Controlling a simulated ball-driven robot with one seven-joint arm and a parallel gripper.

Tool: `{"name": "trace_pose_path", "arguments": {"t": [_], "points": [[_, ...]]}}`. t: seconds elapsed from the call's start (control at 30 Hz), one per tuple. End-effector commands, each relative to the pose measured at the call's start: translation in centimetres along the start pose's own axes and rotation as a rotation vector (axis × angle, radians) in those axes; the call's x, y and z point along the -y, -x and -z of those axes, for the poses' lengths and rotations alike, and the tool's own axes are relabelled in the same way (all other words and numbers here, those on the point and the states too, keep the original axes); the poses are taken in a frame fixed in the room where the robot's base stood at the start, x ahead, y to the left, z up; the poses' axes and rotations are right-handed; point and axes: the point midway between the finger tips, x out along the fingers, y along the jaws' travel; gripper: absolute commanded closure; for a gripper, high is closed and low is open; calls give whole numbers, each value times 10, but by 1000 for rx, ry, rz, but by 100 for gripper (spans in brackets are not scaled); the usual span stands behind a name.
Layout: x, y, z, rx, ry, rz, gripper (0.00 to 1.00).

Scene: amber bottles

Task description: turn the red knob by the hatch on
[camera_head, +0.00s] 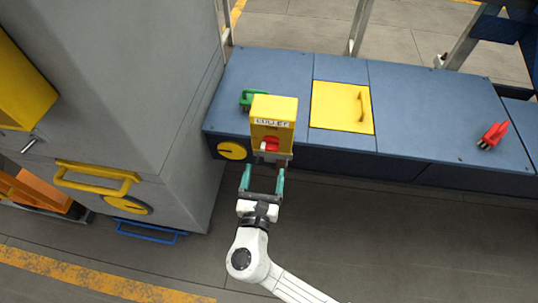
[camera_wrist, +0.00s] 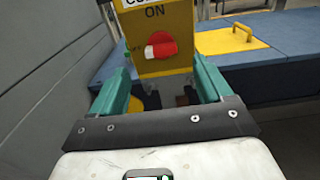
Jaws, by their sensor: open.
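The red knob (camera_head: 271,143) sits on the front of a yellow box (camera_head: 274,108) with a label on top, at the edge of the blue bench. In the wrist view the red knob (camera_wrist: 163,44) has a pale mark on its left side, pointing left. The word ON stands above it. The yellow hatch (camera_head: 341,107) with a handle lies in the bench top to the right of the box. My gripper (camera_head: 263,176) is open and empty, its teal fingers in front of and below the knob, not touching it.
The blue bench (camera_head: 425,105) carries a green object (camera_head: 252,98) behind the box and a red object (camera_head: 492,134) at the right. A yellow disc (camera_head: 232,151) is on its front. A grey cabinet (camera_head: 150,80) stands at left. The floor in front is clear.

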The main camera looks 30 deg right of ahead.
Motion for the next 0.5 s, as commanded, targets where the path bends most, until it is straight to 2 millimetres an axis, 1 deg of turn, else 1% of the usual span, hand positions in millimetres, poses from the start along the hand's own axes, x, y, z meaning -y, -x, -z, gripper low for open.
{"name": "trace_pose_path", "arguments": {"t": [0.03, 0.1, 0.23, 0.4, 0.5], "points": [[1, -11, 1, 0, -1, 4, 21], [0, -24, 1, 1, -2, 3, 21], [1, -45, 1, 0, -2, 4, 21], [1, -62, 1, 0, -2, 3, 21], [0, -67, 0, 0, -2, 1, 21]]}}
